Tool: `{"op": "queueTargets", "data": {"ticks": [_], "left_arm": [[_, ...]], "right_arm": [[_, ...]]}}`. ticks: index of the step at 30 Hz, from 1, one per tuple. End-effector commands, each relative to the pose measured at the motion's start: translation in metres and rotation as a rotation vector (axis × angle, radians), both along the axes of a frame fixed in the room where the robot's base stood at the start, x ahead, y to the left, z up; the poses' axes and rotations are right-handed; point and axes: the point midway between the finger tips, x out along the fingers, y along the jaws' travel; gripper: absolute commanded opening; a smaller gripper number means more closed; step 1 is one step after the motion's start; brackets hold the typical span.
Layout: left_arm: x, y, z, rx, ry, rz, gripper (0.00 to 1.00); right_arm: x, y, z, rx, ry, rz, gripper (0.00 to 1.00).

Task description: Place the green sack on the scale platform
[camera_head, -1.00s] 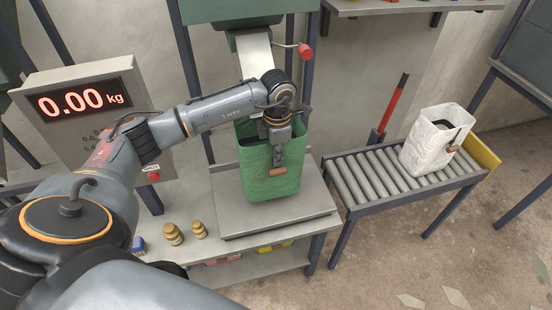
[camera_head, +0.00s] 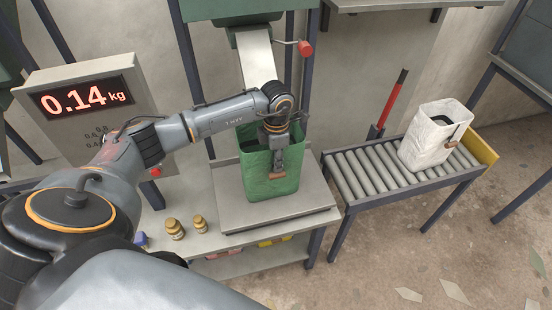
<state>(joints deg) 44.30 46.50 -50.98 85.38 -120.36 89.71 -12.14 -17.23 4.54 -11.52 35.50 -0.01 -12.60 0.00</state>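The green sack (camera_head: 257,179), open at the top, stands upright on the scale platform (camera_head: 310,204), a grey square plate on the bench. The red scale display (camera_head: 87,98) reads 0.14 kg. My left gripper (camera_head: 278,166) is at the front side of the sack, pointing down, and appears shut on its brown handle (camera_head: 278,176); the fingertips are small in this view. My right gripper is not in view.
A white sack (camera_head: 425,145) stands on the roller conveyor (camera_head: 365,178) at the right. A metal chute (camera_head: 257,58) slopes down behind the green sack, with a red-knobbed lever (camera_head: 305,48). Two brass weights (camera_head: 175,229) stand on the bench left of the platform.

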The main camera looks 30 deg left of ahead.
Motion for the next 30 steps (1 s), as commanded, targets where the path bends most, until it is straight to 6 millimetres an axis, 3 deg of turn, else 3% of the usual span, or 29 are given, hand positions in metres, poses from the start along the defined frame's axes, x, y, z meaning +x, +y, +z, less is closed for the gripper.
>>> {"op": "queueTargets", "data": {"ticks": [11,24,30], "left_arm": [[0.001,0.000,0.011,0.000,-0.004,-0.001,0.28],[0.000,-0.001,0.099,0.000,-0.005,-0.001,0.28],[0.000,-0.001,0.120,-0.001,-0.002,0.000,0.28]], "right_arm": [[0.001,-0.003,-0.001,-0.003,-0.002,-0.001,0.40],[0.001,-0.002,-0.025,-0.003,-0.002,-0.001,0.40],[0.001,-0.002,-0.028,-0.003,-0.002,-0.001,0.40]]}}
